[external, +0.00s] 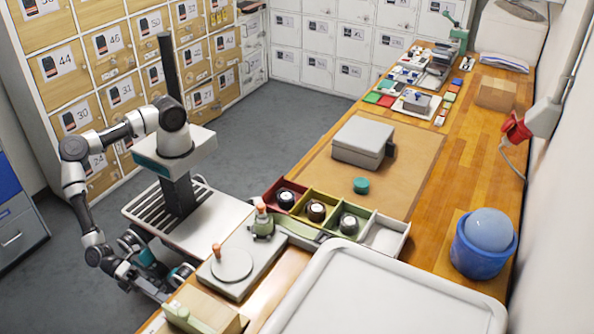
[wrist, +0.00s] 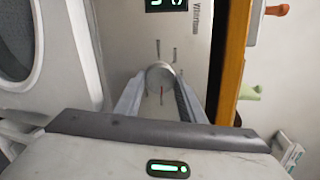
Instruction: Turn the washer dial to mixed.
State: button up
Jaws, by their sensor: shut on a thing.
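The washer dial (wrist: 161,76) is a round, pale grey knob on the washer's light front panel (wrist: 120,22) in the wrist view. My gripper (wrist: 160,88) is shut on it, one finger on each side. A small red mark shows on the dial, and thin tick marks stand around it. I cannot read which setting the dial points to. Part of the washer's round door (wrist: 22,40) shows at the left. In the external view my arm reaches down beside the counter's near edge, and the washer and dial are hidden there.
A dark display with green digits (wrist: 167,5) sits on the panel near the dial. The wooden counter (external: 468,150) edge runs close beside the gripper. On it are a grey plate with an orange-handled tool (external: 217,251), colored bins (external: 283,194) and a large white tray (external: 385,300).

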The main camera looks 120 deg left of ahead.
jog(key=o, duration=1)
jog(key=shift+o, duration=0.2)
jog(key=shift+s, duration=0.1)
jog(key=p+v, duration=0.2)
jog(key=v, duration=1.5)
jog(key=shift+r, duration=0.2)
jog(key=shift+s+a, duration=0.1)
